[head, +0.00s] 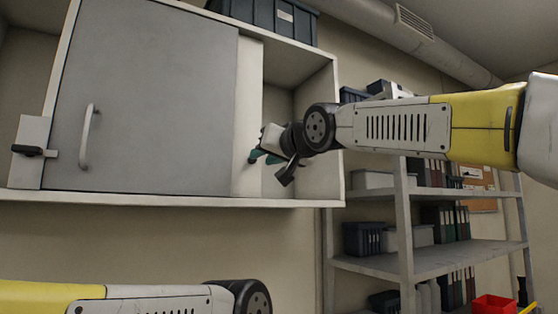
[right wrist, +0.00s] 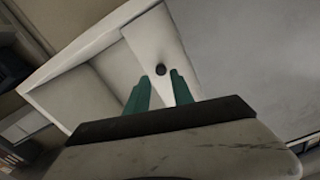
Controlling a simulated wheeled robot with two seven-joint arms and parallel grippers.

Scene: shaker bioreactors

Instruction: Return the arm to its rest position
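My right arm (head: 395,123) is stretched out from the right toward the wall cabinet. My right gripper (head: 262,157) has teal fingers and is in front of the cabinet's pale inner panel. In the right wrist view the two fingers (right wrist: 160,88) stand apart with nothing held between them. A small dark round knob or hole (right wrist: 160,70) on the pale panel shows just beyond the fingertips; I cannot tell whether they touch it. My left arm (head: 140,299) lies low at the left, and its gripper is out of view.
The wall cabinet (head: 290,203) has a grey sliding door (head: 150,90) with a handle (head: 88,137) on its left; its right part is open. A dark crate (head: 265,14) sits on top. A shelf rack (head: 430,262) with binders and bins stands at the right, near a red bin (head: 494,304).

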